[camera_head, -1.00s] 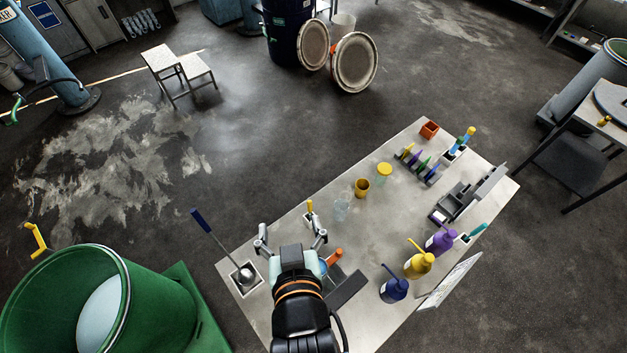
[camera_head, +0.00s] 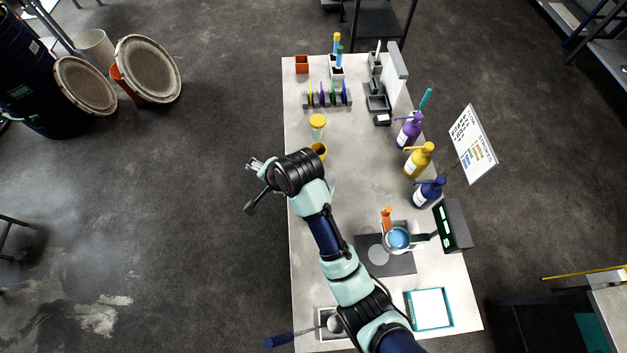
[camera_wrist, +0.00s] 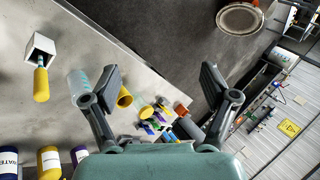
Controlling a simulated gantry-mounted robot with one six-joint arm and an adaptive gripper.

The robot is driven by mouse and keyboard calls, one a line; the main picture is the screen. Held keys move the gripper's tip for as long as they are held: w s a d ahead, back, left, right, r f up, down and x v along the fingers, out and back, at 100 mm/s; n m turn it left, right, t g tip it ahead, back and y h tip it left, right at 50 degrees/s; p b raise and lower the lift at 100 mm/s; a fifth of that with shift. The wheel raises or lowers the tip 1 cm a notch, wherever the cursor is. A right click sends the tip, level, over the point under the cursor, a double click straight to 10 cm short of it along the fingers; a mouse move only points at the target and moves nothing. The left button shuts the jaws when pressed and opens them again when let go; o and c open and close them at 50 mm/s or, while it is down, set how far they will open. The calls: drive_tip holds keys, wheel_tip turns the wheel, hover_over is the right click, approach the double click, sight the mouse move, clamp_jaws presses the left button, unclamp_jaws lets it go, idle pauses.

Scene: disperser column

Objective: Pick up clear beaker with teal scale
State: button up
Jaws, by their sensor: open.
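The clear beaker (camera_wrist: 77,82) stands on the table at the left of the wrist view, partly behind my left finger. Its scale is too small to read. In the head view my arm hides nearly all of it; only a faint clear edge (camera_head: 332,188) shows beside the wrist. My gripper (camera_wrist: 160,74) is open, with nothing between its fingers. In the head view my gripper (camera_head: 250,186) hangs over the table's left edge, to the left of the beaker. Whether the finger touches the beaker cannot be told.
A yellow cup (camera_head: 319,151) and a yellow-lidded jar (camera_head: 317,127) stand beyond my wrist. Purple (camera_head: 408,132), yellow (camera_head: 419,162) and blue (camera_head: 428,193) bottles line the table's right side. A stirrer device (camera_head: 398,240) stands nearer.

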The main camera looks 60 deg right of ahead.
drive_tip(key=s+d+f+m+g+y+b, duration=0.1)
drive_tip(key=s+d+f+m+b, duration=0.1)
drive_tip(key=s+d+f+m, duration=0.25)
drive_tip(key=s+d+f+m+g+b, duration=0.1)
drive_tip(key=d+f+m+b, duration=0.1)
drive_tip(key=d+f+m, duration=0.35)
drive_tip(key=m+y+b, duration=0.1)
drive_tip(key=m+b, duration=0.1)
drive_tip(key=m, duration=0.3)
hover_over(330, 179)
drive_tip(key=s+a, duration=0.2)
wheel_tip(330, 179, down, 7)
drive_tip(key=b+x, duration=0.2)
drive_tip(key=x, duration=0.5)
drive_tip(key=shift+a+f, duration=0.1)
drive_tip(key=shift+f, duration=0.3)
drive_tip(key=c, duration=1.3)
drive_tip(key=shift+r, duration=0.15)
